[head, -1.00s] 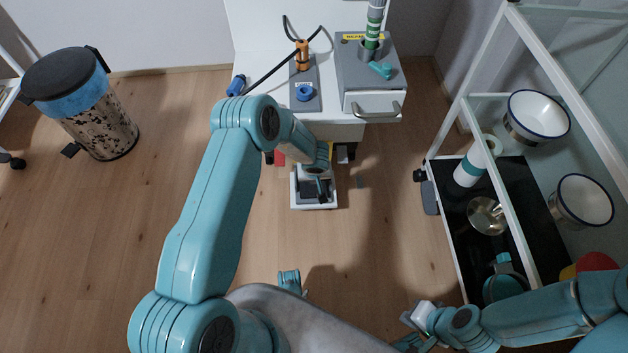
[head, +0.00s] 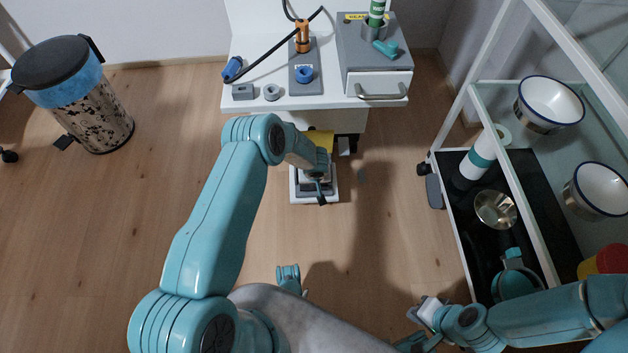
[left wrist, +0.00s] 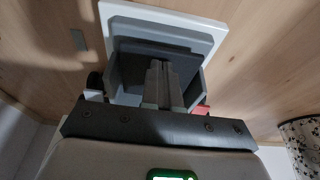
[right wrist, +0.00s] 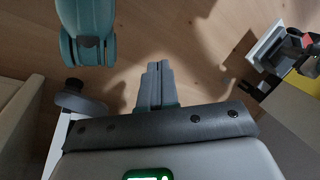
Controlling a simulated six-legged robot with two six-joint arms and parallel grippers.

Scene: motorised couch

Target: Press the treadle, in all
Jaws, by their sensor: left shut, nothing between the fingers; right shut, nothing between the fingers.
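The treadle (head: 304,189) is a grey pedal on a white base plate on the floor below the white bench. My left gripper (head: 321,198) points down over it and hides part of it; it is shut and empty. In the left wrist view the treadle (left wrist: 150,47) lies just past the shut fingertips (left wrist: 159,64); I cannot tell whether they touch. My right gripper (right wrist: 155,66) is shut and empty over bare floor, well away from the treadle. A grey and white piece at the right of the right wrist view (right wrist: 264,48) appears to be the treadle.
The white bench (head: 272,103) carries a grey box with a drawer (head: 376,85), a blue knob and a black cable. A trolley (head: 432,157) with bowls stands right. A patterned bin (head: 104,125) stands left.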

